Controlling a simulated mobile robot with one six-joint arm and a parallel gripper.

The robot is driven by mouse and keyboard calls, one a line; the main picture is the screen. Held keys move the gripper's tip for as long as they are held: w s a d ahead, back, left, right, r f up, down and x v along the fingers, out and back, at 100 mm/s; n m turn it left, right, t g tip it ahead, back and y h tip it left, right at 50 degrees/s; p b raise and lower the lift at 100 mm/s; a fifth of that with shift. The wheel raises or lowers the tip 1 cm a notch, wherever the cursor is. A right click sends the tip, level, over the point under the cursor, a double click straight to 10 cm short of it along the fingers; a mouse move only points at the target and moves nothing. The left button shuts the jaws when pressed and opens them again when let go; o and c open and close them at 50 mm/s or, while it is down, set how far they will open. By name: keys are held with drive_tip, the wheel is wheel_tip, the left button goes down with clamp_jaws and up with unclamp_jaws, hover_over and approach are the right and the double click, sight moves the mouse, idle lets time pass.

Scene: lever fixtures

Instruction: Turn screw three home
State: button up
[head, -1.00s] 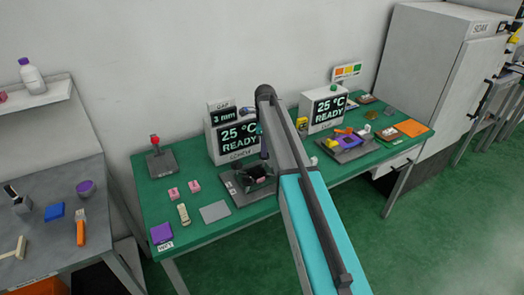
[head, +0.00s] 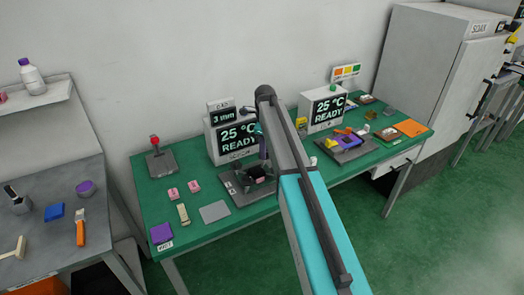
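My gripper (head: 259,176) is low over a dark grey fixture plate (head: 240,199) on the green table, in front of the left display box. It is small and dark in this view, and I cannot tell whether its fingers are open or shut. A dark part on the plate is close to the gripper; whether they touch is unclear. No screw can be made out, so screw three is not identifiable; my arm and gripper cover part of the plate.
The left display box (head: 225,150) reads 25 °C READY, with a 3 mm gap sign on top. A second display box (head: 322,108) stands to the right.

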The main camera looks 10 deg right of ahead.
drive_tip(key=shift+w, duration=0.1)
drive_tip(key=shift+r, duration=0.15)
drive_tip(key=shift+w+r, duration=0.15)
drive_tip(key=shift+r, duration=0.35)
wheel_tip(320, 180, up, 12)
drive_tip(key=b, duration=0.3)
drive_tip(key=shift+r, duration=0.2)
drive_tip(key=shift+s+f, duration=0.1)
drive_tip(key=shift+s, duration=0.1)
